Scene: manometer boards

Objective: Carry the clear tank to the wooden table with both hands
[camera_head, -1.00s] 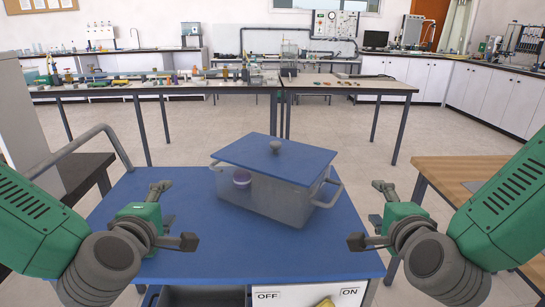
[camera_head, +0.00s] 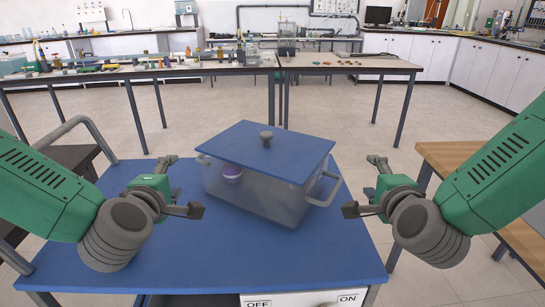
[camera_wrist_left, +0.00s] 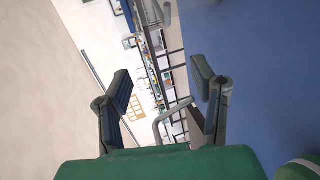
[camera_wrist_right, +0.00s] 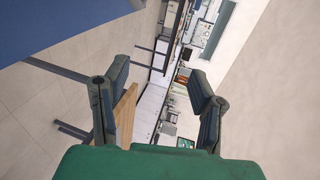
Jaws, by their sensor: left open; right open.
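The clear tank (camera_head: 262,196) stands on a blue-topped cart (camera_head: 105,245) in the head view, turned at an angle. It has a blue lid (camera_head: 250,144) with a round grey knob, a handle at each end, and a purple item (camera_head: 231,172) showing through its wall. My left gripper (camera_head: 184,185) is open and empty, left of the tank and apart from it. My right gripper (camera_head: 364,187) is open and empty, just right of the tank's right handle (camera_head: 327,190), apart from it. The wooden table (camera_head: 462,156) is at the right edge, partly hidden behind my right arm.
A long bench (camera_head: 345,63) with many small items crosses the room ahead. A grey cart rail (camera_head: 75,125) and a dark surface (camera_head: 72,157) are at the left. Open floor (camera_head: 330,140) lies between cart and bench.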

